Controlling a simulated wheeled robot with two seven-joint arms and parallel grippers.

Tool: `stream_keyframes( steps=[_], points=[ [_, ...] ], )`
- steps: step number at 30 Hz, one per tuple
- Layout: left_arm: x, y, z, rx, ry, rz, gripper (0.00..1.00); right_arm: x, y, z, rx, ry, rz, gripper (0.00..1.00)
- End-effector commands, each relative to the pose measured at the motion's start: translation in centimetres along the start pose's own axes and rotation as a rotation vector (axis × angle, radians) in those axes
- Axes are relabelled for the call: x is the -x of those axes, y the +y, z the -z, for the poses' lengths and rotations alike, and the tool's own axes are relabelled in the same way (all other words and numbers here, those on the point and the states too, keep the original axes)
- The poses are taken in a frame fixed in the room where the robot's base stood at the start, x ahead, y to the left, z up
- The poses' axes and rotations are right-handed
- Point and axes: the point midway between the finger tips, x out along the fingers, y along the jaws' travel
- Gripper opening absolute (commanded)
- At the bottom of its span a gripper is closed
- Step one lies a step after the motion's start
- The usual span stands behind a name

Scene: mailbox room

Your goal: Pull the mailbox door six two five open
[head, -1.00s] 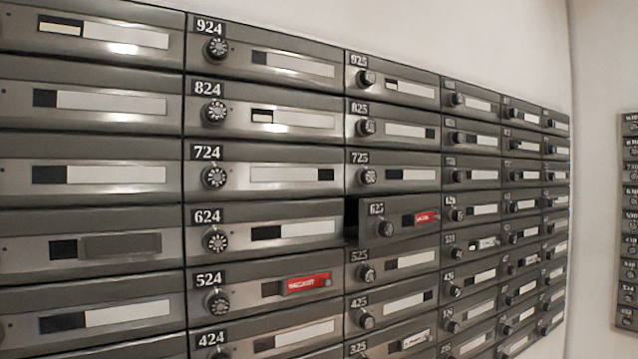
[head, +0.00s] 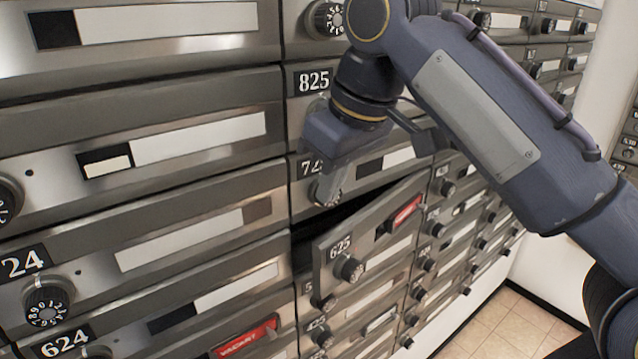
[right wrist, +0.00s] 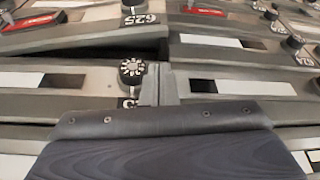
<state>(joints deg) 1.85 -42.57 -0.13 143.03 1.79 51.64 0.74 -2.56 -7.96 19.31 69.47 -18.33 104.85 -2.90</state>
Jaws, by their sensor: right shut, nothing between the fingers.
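Mailbox door 625 (head: 372,232) stands ajar in the head view. Its left edge is swung out, with a dark gap behind it. It has a black knob (head: 349,268) and a red label (head: 407,211). In the right wrist view, door 625 (right wrist: 100,38) shows at the top with its number upside down. My right gripper (head: 329,192) is shut and empty, pointing down in front of the 725 knob, just above the gap; its fingers also show in the wrist view (right wrist: 158,85). I cannot tell whether they touch anything. My left gripper is not in view.
Closed box doors surround it: 725 (right wrist: 131,72) directly above, 825 (head: 313,80) higher, and 624 (head: 66,343) at lower left. A red-labelled door (head: 245,339) is at the bottom. Tiled floor (head: 505,315) shows at lower right.

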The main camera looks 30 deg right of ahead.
Motion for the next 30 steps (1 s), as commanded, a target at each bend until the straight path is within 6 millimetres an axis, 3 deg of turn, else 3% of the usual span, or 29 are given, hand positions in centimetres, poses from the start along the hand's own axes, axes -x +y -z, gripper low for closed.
stream_keyframes(
  steps=[6,13,19,30],
  points=[
    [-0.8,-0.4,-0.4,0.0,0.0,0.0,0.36,-4.4,0.0,-0.2,-0.002,-0.004,0.0,0.0],
    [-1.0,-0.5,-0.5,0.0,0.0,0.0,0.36,-7.8,0.0,-0.1,-0.002,-0.002,0.0,0.0],
    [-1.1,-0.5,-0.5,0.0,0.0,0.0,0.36,-8.9,0.0,-0.1,-0.002,0.0,0.0,0.0],
    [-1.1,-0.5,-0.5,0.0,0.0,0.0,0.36,-8.9,0.0,-0.1,-0.001,0.001,0.001,0.0]
  ],
)
